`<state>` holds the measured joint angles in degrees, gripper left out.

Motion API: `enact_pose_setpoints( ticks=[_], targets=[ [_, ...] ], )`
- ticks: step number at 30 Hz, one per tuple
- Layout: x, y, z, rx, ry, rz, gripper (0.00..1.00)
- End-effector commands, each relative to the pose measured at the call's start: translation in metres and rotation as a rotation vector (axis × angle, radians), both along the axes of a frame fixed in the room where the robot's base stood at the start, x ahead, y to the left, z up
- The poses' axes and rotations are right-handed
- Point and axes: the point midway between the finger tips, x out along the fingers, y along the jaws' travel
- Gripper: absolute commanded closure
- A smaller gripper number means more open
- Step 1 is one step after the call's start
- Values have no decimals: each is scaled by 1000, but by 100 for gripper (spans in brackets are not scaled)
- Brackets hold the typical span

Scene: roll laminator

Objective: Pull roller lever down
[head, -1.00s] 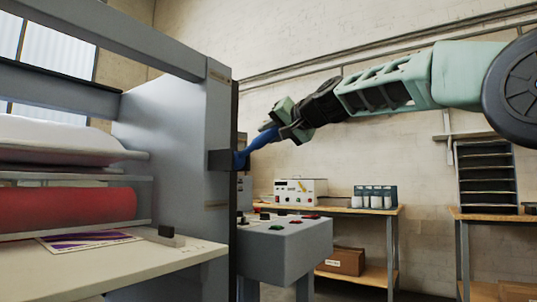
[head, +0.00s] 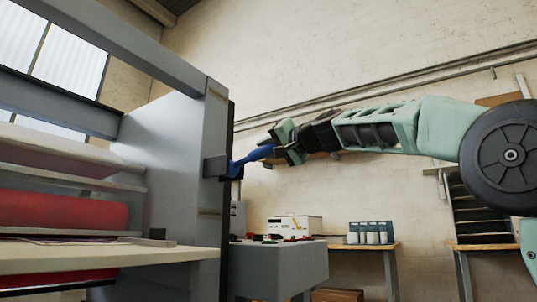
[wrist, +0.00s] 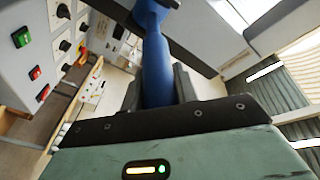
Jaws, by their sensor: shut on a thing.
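The blue roller lever (head: 252,155) sticks out to the right from a dark pivot block on the grey side panel of the roll laminator (head: 190,150). It slants up to the right at a shallow angle. My gripper (head: 277,150) is shut on the lever's outer end, with the arm reaching in from the right. In the wrist view the lever (wrist: 157,70) runs down between the two dark fingers of my gripper (wrist: 160,95). The fingers hide part of its end.
A grey control box (head: 275,270) with coloured buttons stands below the lever; its buttons also show at left in the wrist view. A workbench (head: 365,247) with a white instrument (head: 294,226) and several small containers is behind. The red roller (head: 60,210) is at left.

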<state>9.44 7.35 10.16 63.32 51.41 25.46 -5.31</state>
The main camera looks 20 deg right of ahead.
Motion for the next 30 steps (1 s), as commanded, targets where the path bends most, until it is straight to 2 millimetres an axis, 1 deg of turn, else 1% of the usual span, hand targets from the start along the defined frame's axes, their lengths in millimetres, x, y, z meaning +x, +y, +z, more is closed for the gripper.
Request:
enact_pose_setpoints(
  ticks=[1, 10, 11, 12, 13, 23, 26, 29, 30],
  targets=[
    [1, 0, -3, 3, 4, 0, 100],
    [1, 0, -3, 3, 6, 1, 100],
    [1, 0, -3, 3, 6, 1, 65],
    [1, 0, -4, 3, 6, 1, 54],
    [1, 0, -3, 3, 6, 1, 49],
    [-2, -1, -3, 2, 3, 1, 49],
    [-11, -4, -3, 1, 2, -1, 49],
    [-27, -11, -5, 1, 1, -3, 49],
    [-35, -13, -6, 1, 0, -3, 49]
  ],
)
